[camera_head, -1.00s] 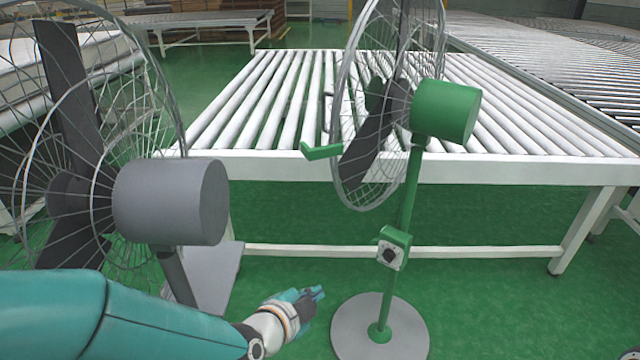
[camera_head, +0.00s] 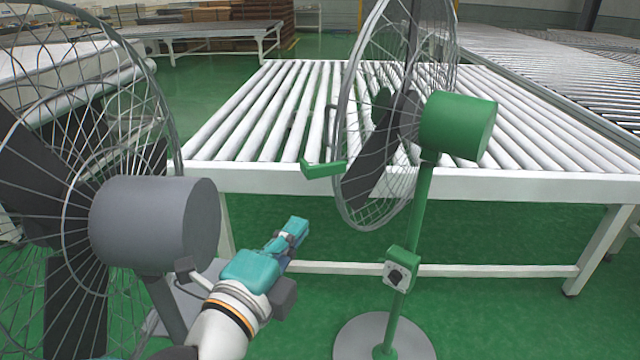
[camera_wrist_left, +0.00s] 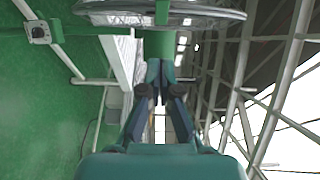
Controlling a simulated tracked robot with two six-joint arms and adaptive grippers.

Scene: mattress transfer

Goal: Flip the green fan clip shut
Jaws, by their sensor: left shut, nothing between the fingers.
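The green fan clip (camera_head: 324,168) is a short bar with an upturned left end. It sticks out to the left from the near rim of the green fan's cage (camera_head: 360,215). My left gripper (camera_head: 296,226) is shut and empty, below and slightly left of the clip and apart from it in the head view. In the left wrist view the fingers (camera_wrist_left: 163,72) point up the picture toward a green part just below the cage rim (camera_wrist_left: 160,12), which looks like the clip. My right gripper is not in view.
The green fan's motor (camera_head: 458,127), pole and control box (camera_head: 401,268) stand right of my gripper. A grey fan (camera_head: 155,222) stands close at left, beside my arm. A white roller conveyor (camera_head: 500,184) lies behind. Green floor is clear beneath it.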

